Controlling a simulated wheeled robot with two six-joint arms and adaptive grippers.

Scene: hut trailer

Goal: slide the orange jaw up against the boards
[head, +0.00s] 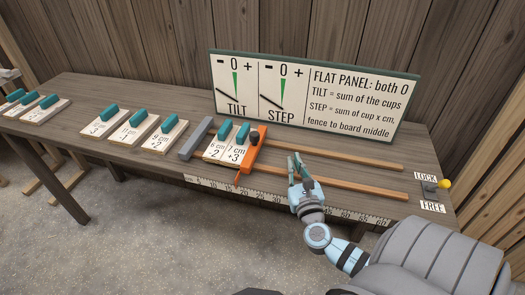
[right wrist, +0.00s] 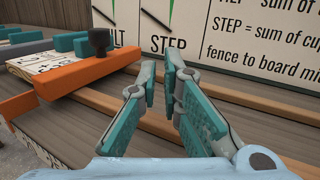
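The orange jaw (head: 250,157) lies across the two wooden rails, with a dark knob (head: 254,138) on it. In the right wrist view the orange jaw (right wrist: 85,76) is at the left. Two white boards with teal handles (head: 229,145) sit between the jaw and a grey fence (head: 196,138). The jaw is close beside the right-hand board; I cannot tell if they touch. My right gripper (head: 299,168) is to the right of the jaw, above the rails, apart from it. Its teal-padded fingers (right wrist: 160,95) are parted and empty. My left gripper is not in view.
More boards with teal handles (head: 133,128) lie along the bench to the left. A sign (head: 310,95) with TILT and STEP dials stands behind. A ruler (head: 290,200) runs along the front edge. A yellow-knobbed lever (head: 443,184) sits at the right end between LOCK and FREE labels.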

